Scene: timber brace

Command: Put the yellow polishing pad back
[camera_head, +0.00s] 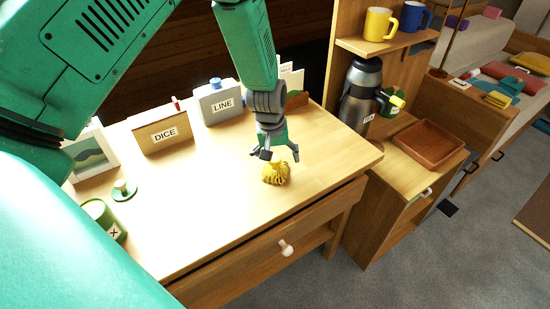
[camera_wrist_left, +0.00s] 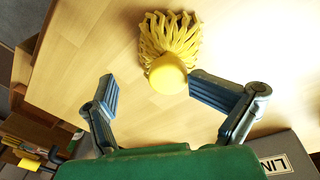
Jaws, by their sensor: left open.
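The yellow polishing pad (camera_head: 276,174), a tuft of yellow strands with a round yellow knob, rests on the wooden table top (camera_head: 215,200) near its front edge. My left gripper (camera_head: 279,154) points down just above and behind it, fingers spread. In the left wrist view, the pad (camera_wrist_left: 170,40) lies beyond the open fingertips (camera_wrist_left: 152,88), its knob nearest the gap and close to the right finger. Whether that finger touches it cannot be told. The gripper holds nothing. My right gripper is not in view.
To the right are a steel flask (camera_head: 360,95), a brown tray (camera_head: 428,145) and mugs on a shelf (camera_head: 380,45). The table's front right is clear.

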